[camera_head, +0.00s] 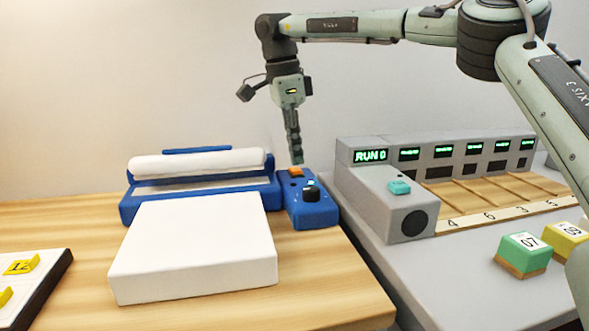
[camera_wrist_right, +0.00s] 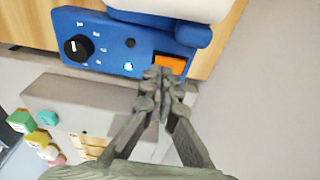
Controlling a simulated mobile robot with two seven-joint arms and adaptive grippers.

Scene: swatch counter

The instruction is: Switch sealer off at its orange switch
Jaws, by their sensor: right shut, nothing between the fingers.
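The sealer (camera_head: 128,208) is a blue machine with a white roll along its top, at the back of the wooden table. Its blue control box (camera_head: 313,216) is at its right end, with a black knob (camera_head: 311,194), a lit cyan lamp and the orange switch (camera_head: 295,172). The orange switch also shows in the right wrist view (camera_wrist_right: 169,63). My right gripper (camera_head: 298,160) points down with its fingers shut and empty, its tips at or just above the orange switch. I cannot tell whether they touch. My left gripper is out of view.
A white block (camera_head: 195,245) lies in front of the sealer. A grey machine (camera_head: 385,200) with a "RUN 0" display and numbered lanes stands to the right. Green (camera_head: 523,254) and yellow (camera_head: 566,240) numbered blocks sit before it. A dark-edged tray (camera_head: 50,285) is at the left.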

